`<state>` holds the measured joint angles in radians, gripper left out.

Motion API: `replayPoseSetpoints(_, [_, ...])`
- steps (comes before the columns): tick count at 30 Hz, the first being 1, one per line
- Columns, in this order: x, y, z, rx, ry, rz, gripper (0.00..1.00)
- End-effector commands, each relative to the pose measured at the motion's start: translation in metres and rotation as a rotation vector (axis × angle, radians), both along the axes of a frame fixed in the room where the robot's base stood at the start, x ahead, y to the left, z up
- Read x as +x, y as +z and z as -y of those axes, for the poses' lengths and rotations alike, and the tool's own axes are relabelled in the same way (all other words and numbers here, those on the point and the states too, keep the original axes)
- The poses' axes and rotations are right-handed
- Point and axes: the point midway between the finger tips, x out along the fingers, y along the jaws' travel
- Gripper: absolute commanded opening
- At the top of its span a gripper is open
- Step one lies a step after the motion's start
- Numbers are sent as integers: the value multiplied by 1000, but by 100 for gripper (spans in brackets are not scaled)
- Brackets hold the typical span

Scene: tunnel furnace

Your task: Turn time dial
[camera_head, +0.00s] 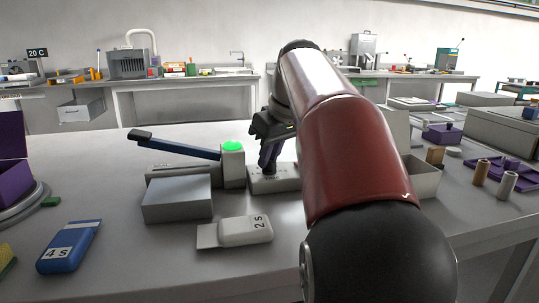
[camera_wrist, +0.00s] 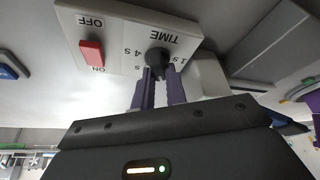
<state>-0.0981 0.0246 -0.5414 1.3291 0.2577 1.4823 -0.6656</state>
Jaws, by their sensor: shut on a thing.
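The time dial (camera_wrist: 158,57) is a dark round knob on a pale panel (camera_wrist: 118,50) marked TIME, with 1 s and 4 s labels around it. My gripper (camera_wrist: 160,80) is shut on the dial, its two purple fingers on either side of the knob. The fingers partly hide the markings around the dial. A red switch (camera_wrist: 92,52) marked ON and OFF is beside the dial on the same panel. In the head view, my gripper (camera_head: 270,165) reaches down to the small pale control box (camera_head: 282,185), and the dial is mostly hidden by it.
A device with a long blue lever (camera_head: 180,148) and a lit green button (camera_head: 233,146) stands left of the box. A grey block (camera_head: 177,199), a white 2 s piece (camera_head: 240,230) and a blue 4 s piece (camera_head: 69,246) lie nearer.

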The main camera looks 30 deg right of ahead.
Motion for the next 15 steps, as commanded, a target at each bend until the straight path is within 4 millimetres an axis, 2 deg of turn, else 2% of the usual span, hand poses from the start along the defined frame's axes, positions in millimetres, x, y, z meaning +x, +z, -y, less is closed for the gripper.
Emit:
replayPoseSetpoints(11, [1,0,0,0,3,0,0])
replayPoseSetpoints(12, [1,0,0,0,3,0,19])
replayPoseSetpoints(15, [1,0,0,0,3,0,32])
